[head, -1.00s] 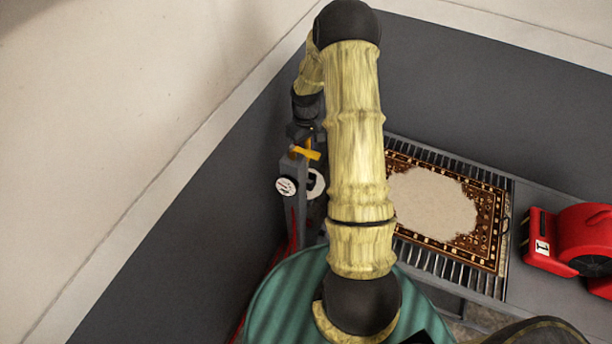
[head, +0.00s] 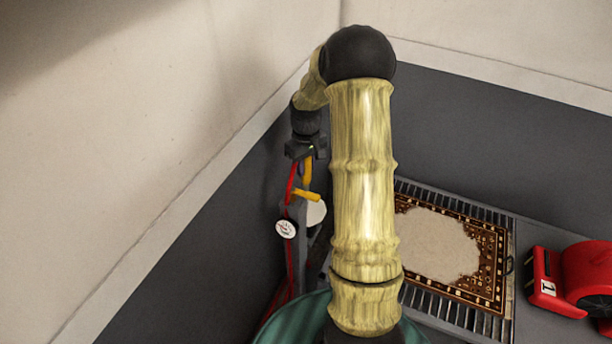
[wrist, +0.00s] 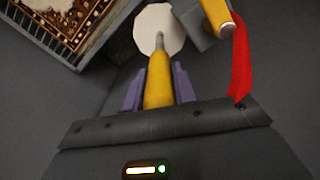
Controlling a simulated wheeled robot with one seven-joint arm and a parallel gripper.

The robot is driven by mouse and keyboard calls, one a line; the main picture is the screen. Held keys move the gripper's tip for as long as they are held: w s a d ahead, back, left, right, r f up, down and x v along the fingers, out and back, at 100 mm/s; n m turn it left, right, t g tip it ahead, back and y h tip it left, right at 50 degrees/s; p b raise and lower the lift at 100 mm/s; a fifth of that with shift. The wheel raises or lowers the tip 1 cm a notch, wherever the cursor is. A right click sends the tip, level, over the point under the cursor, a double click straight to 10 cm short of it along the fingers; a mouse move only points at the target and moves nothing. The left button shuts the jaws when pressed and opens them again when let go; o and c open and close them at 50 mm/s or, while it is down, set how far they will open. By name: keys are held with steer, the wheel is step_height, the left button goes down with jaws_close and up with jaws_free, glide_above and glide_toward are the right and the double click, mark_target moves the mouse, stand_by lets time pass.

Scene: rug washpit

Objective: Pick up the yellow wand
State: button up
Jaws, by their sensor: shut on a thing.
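My gripper (head: 306,152) is shut on the yellow wand (head: 307,172), which hangs below it in the head view. In the wrist view the wand (wrist: 158,82) lies between the two purple-grey fingers, its grey tip pointing away from me. A second yellow piece (head: 306,195) lies crosswise just below the wand in the head view. A yellow part (wrist: 216,14) also shows at the top right of the wrist view, beside a red strip. I cannot tell whether the wand's far end touches anything.
A round white dial (head: 286,229) and a red hose (head: 291,185) are close below my gripper. A patterned rug (head: 450,245) lies on a slatted grate to the right. A red blower (head: 575,275) stands at far right. Pale walls rise behind and left.

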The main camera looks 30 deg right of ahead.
steer(key=shift+r, duration=0.35)
stand_by(0.3)
